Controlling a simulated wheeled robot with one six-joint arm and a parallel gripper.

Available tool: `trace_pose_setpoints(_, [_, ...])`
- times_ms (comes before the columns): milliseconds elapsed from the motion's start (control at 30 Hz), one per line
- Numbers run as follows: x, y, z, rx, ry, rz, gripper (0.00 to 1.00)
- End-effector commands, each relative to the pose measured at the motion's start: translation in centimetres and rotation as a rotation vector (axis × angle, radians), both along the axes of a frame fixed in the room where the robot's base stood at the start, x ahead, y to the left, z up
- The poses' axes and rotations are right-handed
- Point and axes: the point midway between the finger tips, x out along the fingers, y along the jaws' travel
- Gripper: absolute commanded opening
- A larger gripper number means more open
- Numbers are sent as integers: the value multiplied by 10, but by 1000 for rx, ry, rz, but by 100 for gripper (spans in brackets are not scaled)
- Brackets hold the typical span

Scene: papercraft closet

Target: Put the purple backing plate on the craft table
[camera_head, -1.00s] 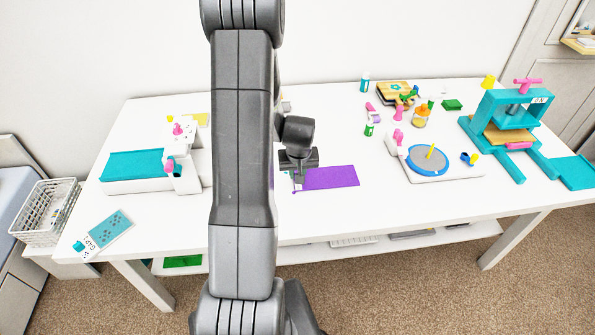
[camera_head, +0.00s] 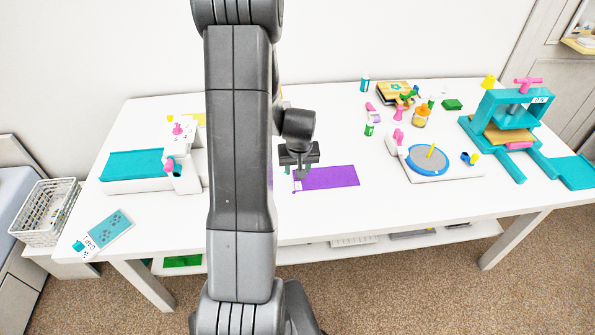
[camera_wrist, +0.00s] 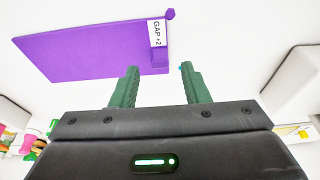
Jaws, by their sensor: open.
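The purple backing plate (camera_head: 330,177) lies flat on the white craft table (camera_head: 400,200), near its middle. In the wrist view the plate (camera_wrist: 90,48) fills the upper left, with a white label (camera_wrist: 157,33) reading "GAP +2" and a small purple block at its right end. My gripper (camera_head: 299,172) is just above the plate's left end. In the wrist view my gripper (camera_wrist: 158,75) is open and empty, its green fingers apart and pointing toward the plate's labelled end. My arm hides part of the table to the left.
A white machine with a teal top (camera_head: 135,164) stands on the left of the table. A turntable with a blue disc (camera_head: 432,158), small bottles and a teal press (camera_head: 510,115) stand on the right. The table in front of the plate is clear.

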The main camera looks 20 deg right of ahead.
Motion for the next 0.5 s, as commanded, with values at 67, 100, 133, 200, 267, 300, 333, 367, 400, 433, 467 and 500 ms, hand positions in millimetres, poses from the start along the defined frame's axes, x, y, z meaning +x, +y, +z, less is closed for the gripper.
trace_pose_setpoints(67, [-3,0,14,-2,-5,0,42])
trace_pose_setpoints(100, [-4,1,20,-2,-5,0,42])
trace_pose_setpoints(133, [-6,1,25,-2,-5,0,42])
trace_pose_setpoints(200, [-9,2,36,-2,-4,1,42])
trace_pose_setpoints(267, [-12,3,46,-2,-4,2,42])
trace_pose_setpoints(300, [-13,3,52,-3,-5,2,42])
trace_pose_setpoints(333, [-14,3,57,-2,-4,1,42])
trace_pose_setpoints(367, [-16,4,61,-2,-4,1,42])
trace_pose_setpoints(400, [-17,4,66,-2,-4,1,42])
trace_pose_setpoints(433, [-18,4,70,-2,-3,1,42])
trace_pose_setpoints(467, [-19,5,74,-2,-3,0,42])
trace_pose_setpoints(500, [-20,5,78,-2,-3,0,42])
